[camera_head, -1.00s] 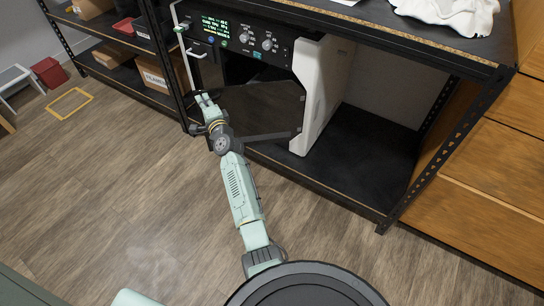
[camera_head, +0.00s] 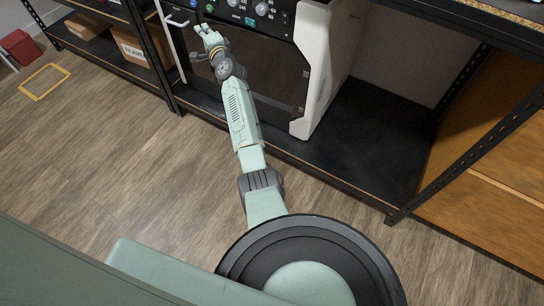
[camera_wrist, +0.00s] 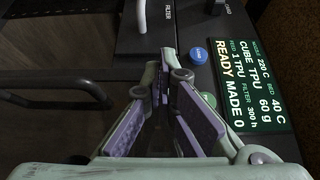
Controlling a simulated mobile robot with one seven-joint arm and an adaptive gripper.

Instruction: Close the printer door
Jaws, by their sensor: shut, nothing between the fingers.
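The printer (camera_head: 322,70) is a white-sided machine with a black front on the lower shelf. Its dark door (camera_head: 265,70) looks flush, or almost flush, with the front; I cannot tell if a thin gap is left. The door also fills the left of the wrist view (camera_wrist: 55,130), with a dark loop handle (camera_wrist: 75,88). My gripper (camera_head: 207,32) is at the upper left of the door, shut and empty. In the wrist view my gripper (camera_wrist: 170,65) lies in front of the control panel, near the blue button (camera_wrist: 198,56) and the lit display (camera_wrist: 250,85).
A black rack frame (camera_head: 165,60) stands just left of the printer. Bare shelf (camera_head: 365,130) lies to its right, then a wooden cabinet (camera_head: 480,190). A white handle (camera_head: 176,20) marked filter juts out at the panel's left.

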